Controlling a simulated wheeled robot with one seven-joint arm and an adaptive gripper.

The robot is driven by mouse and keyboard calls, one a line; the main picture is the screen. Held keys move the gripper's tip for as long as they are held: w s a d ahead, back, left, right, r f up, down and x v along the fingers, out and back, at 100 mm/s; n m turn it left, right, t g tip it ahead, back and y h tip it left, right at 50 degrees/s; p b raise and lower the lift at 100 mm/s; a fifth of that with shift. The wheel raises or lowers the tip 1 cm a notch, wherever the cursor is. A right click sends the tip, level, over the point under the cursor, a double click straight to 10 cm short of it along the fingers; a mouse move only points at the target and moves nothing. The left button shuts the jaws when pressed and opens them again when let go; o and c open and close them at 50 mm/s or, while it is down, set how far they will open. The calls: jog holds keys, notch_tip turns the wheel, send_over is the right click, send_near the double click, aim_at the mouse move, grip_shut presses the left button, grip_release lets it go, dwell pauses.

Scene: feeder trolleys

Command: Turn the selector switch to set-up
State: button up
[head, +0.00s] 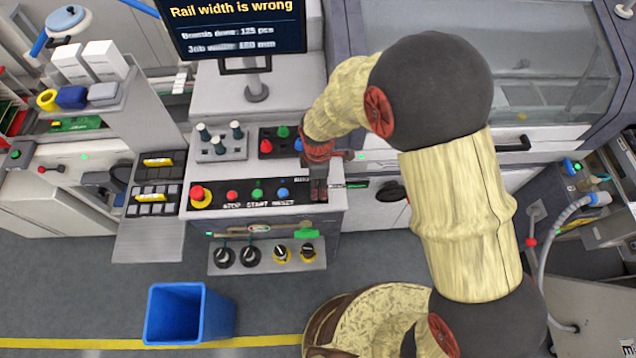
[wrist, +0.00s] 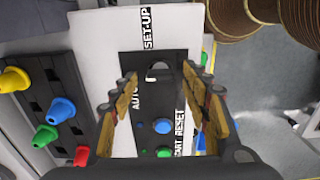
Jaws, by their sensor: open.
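My gripper (head: 318,192) is over the right end of the black button strip on the machine's front ledge, its fingers pointing down. In the wrist view my gripper (wrist: 160,85) is open, with one finger on each side of the dark selector switch (wrist: 158,73). A pale curved mark shows on the switch. Whether the fingers touch it I cannot tell. The label SET-UP (wrist: 147,28) lies above the switch in the wrist view and the label AUTO (wrist: 136,94) lies to its left. In the head view my gripper hides the switch.
On the same strip are a red emergency stop (head: 197,194) and red, green and blue buttons (head: 283,193). Colored cones (head: 283,131) stand on a holder behind. The screen (head: 230,25) reads "Rail width is wrong". Knobs (head: 250,255) sit below; a blue bin (head: 175,313) stands on the floor.

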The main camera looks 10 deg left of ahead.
jog(key=shift+f, duration=0.25)
jog(key=shift+c, duration=0.7)
jog(key=c, duration=1)
